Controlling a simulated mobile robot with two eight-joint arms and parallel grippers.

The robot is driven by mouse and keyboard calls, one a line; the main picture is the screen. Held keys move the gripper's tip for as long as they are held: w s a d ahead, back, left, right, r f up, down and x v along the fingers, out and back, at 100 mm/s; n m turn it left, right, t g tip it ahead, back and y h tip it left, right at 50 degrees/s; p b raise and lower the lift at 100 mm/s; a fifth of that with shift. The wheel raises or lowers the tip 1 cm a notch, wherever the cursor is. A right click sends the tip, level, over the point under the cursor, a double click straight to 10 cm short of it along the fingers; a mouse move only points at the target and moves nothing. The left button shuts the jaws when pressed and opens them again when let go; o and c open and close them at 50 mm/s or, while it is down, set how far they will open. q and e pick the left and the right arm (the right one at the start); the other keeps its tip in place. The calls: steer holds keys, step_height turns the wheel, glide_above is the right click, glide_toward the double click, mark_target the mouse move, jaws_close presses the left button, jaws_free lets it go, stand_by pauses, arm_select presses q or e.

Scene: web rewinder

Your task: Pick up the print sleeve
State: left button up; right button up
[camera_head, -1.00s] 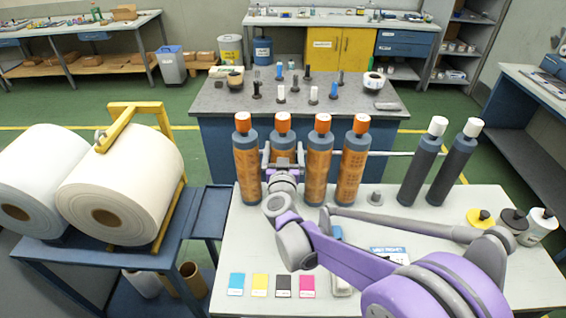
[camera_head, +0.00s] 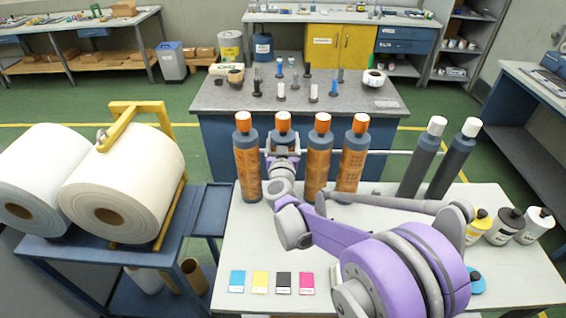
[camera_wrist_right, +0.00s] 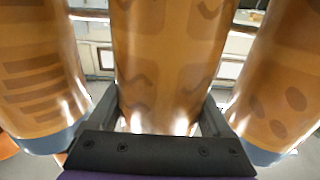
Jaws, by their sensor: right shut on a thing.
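Several copper-coloured print sleeves with blue ends and orange caps stand upright in a row on the white table (camera_head: 245,250). My right gripper (camera_head: 283,153) is shut on the second sleeve from the left (camera_head: 284,122), its fingers on either side. In the right wrist view, that sleeve (camera_wrist_right: 168,60) fills the middle between the fingers (camera_wrist_right: 160,112). Its lower part is hidden behind my right arm in the head view. The left neighbour sleeve (camera_head: 247,165) and the right neighbour sleeve (camera_head: 318,160) stand close by. My left gripper is not in view.
Two dark cylinders with white caps (camera_head: 421,160) lean right of the sleeves, near a horizontal bar (camera_head: 395,153). Colour cards (camera_head: 260,282) and bottles (camera_head: 505,225) lie or stand on the table. Large white rolls (camera_head: 122,190) are at left.

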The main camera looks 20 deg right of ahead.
steer(key=shift+c, duration=1)
steer(key=shift+r, duration=0.1)
step_height(320, 180, up, 18)
steer(key=shift+f, duration=0.2)
